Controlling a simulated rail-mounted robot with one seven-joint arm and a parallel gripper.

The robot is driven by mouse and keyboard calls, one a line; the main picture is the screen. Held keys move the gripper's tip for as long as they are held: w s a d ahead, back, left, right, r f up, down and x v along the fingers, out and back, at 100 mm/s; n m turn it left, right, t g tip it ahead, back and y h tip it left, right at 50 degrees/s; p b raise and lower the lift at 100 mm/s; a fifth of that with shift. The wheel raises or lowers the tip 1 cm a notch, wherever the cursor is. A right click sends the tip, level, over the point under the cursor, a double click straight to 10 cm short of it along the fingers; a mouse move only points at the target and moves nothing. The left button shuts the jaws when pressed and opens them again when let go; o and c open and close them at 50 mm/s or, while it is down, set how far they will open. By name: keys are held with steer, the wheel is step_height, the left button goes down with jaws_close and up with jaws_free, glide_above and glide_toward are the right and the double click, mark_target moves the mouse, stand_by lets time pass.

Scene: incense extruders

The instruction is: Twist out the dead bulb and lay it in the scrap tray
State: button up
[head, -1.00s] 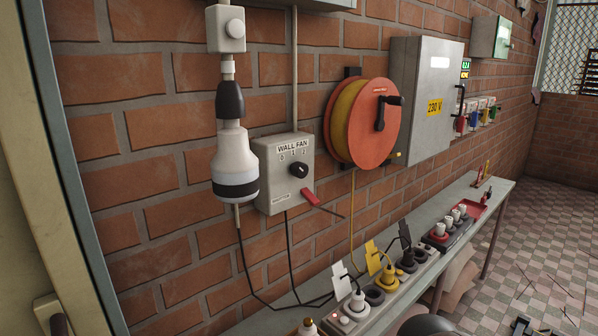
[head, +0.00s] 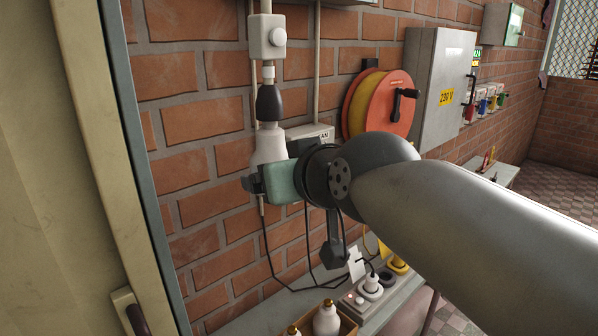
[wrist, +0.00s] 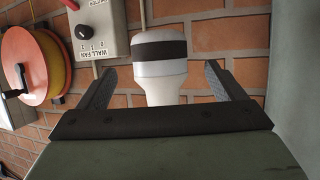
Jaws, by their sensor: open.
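The bulb (head: 268,147) is white and hangs upright below a black socket (head: 268,103) on the brick wall. Its lower part is hidden behind my gripper (head: 258,186) in the head view. The wrist view shows the bulb (wrist: 160,70) upside down, with a dark band around its wide end. My gripper (wrist: 159,72) is open, with one finger on each side of the bulb. Gaps show between the fingers and the bulb in the wrist view. I cannot make out the scrap tray now.
A wall fan switch box (wrist: 100,28) and an orange cable reel (head: 382,105) are close beside the bulb. Thin cables hang below. A box with white bulbs (head: 326,318) and a socket strip with plugs (head: 370,290) stand on the bench. A door frame (head: 110,150) is at left.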

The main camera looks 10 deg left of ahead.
steer(key=p+x, duration=0.1)
steer(key=x, duration=0.5)
steer(key=shift+f, duration=0.1)
steer(key=shift+d, duration=0.1)
steer(key=c, duration=1)
steer(key=o, duration=0.4)
steer(key=c, duration=0.4)
steer(key=shift+o, duration=0.2)
steer(key=shift+h+p, duration=0.3)
steer(key=shift+p, duration=0.3)
steer(key=shift+m+t+p, duration=0.3)
steer(key=shift+m+p, duration=0.2)
steer(key=shift+p, duration=0.45)
